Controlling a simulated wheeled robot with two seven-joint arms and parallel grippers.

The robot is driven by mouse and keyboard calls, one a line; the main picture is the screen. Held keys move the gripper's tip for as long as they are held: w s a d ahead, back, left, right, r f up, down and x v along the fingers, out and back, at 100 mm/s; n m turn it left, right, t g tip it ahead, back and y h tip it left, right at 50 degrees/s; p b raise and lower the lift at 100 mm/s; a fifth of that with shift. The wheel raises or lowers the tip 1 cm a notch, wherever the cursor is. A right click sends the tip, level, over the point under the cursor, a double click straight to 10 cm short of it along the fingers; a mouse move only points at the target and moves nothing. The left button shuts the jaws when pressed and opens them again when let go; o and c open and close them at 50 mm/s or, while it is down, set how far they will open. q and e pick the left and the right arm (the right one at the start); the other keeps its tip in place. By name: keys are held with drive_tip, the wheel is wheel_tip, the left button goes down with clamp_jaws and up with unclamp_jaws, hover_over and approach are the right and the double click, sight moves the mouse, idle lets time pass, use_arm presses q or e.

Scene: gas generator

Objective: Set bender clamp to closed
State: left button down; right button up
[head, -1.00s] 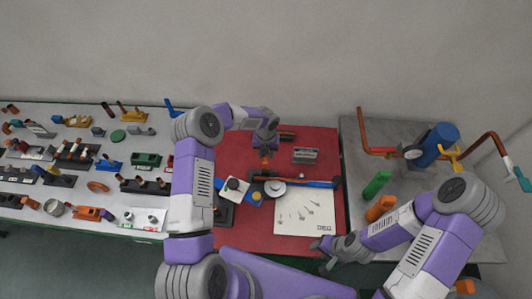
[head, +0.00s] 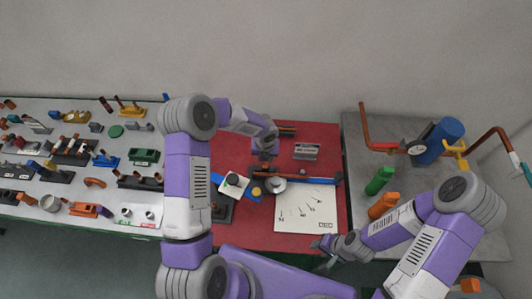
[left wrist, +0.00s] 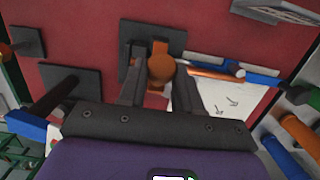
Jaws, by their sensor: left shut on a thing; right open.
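The bender stands on the red table top, with a grey round wheel (head: 276,184), a long blue-and-copper bar (head: 318,180) and a white angle sheet (head: 306,212). My left gripper (head: 264,153) is over the bender's back part. In the left wrist view my left gripper (left wrist: 157,72) is shut on an orange piece with a round end (left wrist: 161,66), which looks like the bender's clamp. I cannot read the clamp's position clearly. In the head view the gripper hides this piece. My right gripper (head: 322,251) is open and empty near the front edge.
A grey label block (head: 306,151) lies behind the sheet. The right table holds a green cylinder (head: 380,180), an orange cylinder (head: 383,206), copper pipes and a blue tank (head: 441,140). The left table (head: 50,212) carries several small tools.

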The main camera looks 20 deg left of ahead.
use_arm(q)
drive_tip(key=shift+s+d+f, duration=0.15)
drive_tip(key=shift+s+f, duration=0.05)
drive_tip(key=shift+s, duration=0.3)
drive_tip(key=shift+s+d+f, duration=0.1)
drive_tip(key=shift+s+f, duration=0.1)
drive_tip(key=shift+s, duration=0.25)
drive_tip(key=c, duration=0.8)
unclamp_jaws()
drive_tip(key=shift+w+r, duration=0.1)
drive_tip(key=shift+r, duration=0.3)
drive_tip(key=r, duration=0.4)
drive_tip(key=s+r, duration=0.1)
drive_tip(key=r, duration=0.2)
drive_tip(key=shift+d, duration=0.1)
drive_tip(key=shift+f, duration=0.1)
